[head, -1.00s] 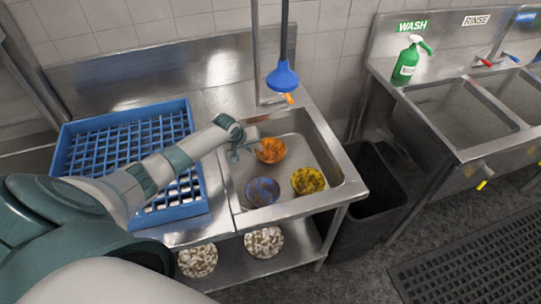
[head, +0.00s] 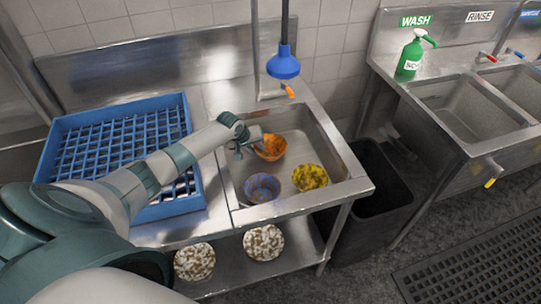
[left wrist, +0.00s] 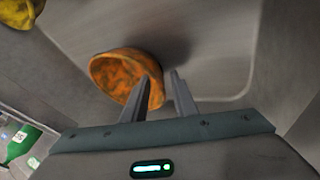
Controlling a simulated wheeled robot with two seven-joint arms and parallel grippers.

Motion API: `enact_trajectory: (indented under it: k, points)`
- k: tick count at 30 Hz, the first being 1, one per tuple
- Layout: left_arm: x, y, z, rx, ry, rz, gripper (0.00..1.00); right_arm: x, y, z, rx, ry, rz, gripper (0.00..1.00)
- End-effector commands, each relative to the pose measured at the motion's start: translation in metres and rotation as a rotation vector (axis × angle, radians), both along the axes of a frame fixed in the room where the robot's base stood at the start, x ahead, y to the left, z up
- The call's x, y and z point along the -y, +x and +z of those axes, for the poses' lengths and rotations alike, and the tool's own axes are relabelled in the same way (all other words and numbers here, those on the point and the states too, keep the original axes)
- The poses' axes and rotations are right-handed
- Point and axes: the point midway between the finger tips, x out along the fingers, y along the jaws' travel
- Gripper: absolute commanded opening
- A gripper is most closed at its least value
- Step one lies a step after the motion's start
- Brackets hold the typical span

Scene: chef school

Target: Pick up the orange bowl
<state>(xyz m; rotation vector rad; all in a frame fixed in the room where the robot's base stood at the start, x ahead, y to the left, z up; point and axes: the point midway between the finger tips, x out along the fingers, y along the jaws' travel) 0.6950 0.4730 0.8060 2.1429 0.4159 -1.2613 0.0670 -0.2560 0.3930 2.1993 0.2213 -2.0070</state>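The orange bowl (head: 271,149) sits in the left sink basin, near its back left. It also shows in the left wrist view (left wrist: 115,75), with its hollow facing the camera. My left gripper (head: 255,142) reaches down over the bowl's left side. In the left wrist view its two fingers (left wrist: 161,82) are apart, with a narrow gap. The left finger overlaps the bowl, and the bowl's right edge shows in the gap. The right finger looks clear of the bowl. Whether either finger touches it cannot be told. My right gripper is not in view.
A blue bowl (head: 262,187) and a yellow bowl (head: 310,177) sit in the same basin (head: 297,140). A blue dish rack (head: 186,205) stands left of it. A blue spray head (head: 283,66) hangs above. A black bin (head: 372,212) stands to the right.

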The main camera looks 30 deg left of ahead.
Motion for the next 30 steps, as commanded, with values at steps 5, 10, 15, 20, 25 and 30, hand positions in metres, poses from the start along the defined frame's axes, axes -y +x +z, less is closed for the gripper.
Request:
enact_trajectory:
  k: [5,10,15,20,25,30]
  points:
    - [0.0,0.0028,-0.0056,0.0,0.0,0.0,0.26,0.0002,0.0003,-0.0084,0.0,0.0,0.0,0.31]
    - [0.0,0.0028,-0.0047,0.0,0.0,0.0,0.26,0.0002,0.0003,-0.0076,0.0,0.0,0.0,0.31]
    - [0.0001,0.0027,-0.0048,0.0,0.0,0.0,0.26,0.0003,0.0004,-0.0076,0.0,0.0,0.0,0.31]
    - [0.0001,0.0027,-0.0049,0.0,0.0,0.0,0.26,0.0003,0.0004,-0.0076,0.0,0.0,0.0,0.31]
    - [0.0001,0.0027,-0.0049,0.0,0.0,0.0,0.0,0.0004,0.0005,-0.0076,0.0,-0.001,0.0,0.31]
    - [0.0001,0.0028,-0.0049,0.0,0.0,0.0,0.0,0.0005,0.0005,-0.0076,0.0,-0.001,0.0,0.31]
